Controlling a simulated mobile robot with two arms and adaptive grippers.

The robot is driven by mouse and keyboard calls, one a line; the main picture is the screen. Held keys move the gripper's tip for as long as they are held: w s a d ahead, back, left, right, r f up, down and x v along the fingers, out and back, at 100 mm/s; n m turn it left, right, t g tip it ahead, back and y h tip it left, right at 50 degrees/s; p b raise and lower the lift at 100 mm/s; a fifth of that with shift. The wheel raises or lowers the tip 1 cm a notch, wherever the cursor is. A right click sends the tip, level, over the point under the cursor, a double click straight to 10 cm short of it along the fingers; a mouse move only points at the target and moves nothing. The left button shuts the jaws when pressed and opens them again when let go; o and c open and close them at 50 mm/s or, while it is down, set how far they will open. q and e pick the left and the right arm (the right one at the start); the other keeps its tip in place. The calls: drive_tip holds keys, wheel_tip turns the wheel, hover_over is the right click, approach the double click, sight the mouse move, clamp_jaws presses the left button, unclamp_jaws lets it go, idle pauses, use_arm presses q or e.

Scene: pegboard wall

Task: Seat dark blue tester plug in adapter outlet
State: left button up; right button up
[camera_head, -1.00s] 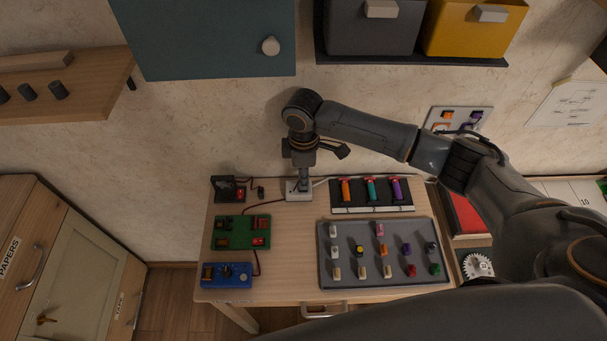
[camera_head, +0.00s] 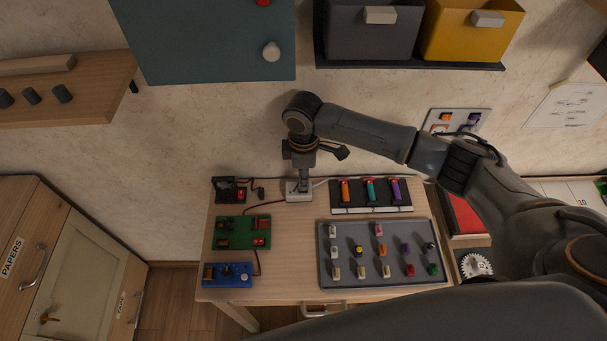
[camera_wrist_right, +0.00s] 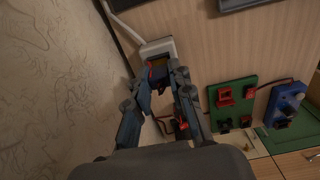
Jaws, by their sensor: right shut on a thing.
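My right gripper (camera_head: 304,186) points down at the white adapter (camera_head: 292,196) at the back edge of the table. In the right wrist view my right gripper (camera_wrist_right: 161,82) is shut on the dark blue tester plug (camera_wrist_right: 159,74), which shows small between the fingertips. The plug is right at the face of the white adapter (camera_wrist_right: 153,49). I cannot tell whether it is fully in the outlet, as the fingers hide much of it. A red wire runs near the fingers. My left gripper is not in view.
Left of the adapter are a black device (camera_head: 224,189), a green board (camera_head: 230,241) and a blue box (camera_head: 216,281). Right of it are a black rack (camera_head: 345,209) with coloured pieces and a grey tray (camera_head: 345,232) of small pegs. A wall lies close behind.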

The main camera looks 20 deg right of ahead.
idle(0.4)
drive_tip(key=shift+p, duration=0.5)
drive_tip(key=shift+f+b, duration=0.4)
drive_tip(key=shift+f, duration=0.45)
drive_tip(key=o, duration=0.9)
drive_tip(key=shift+r, duration=0.15)
drive_tip(key=shift+r+p, duration=2.45)
drive_tip(key=shift+p, duration=0.4)
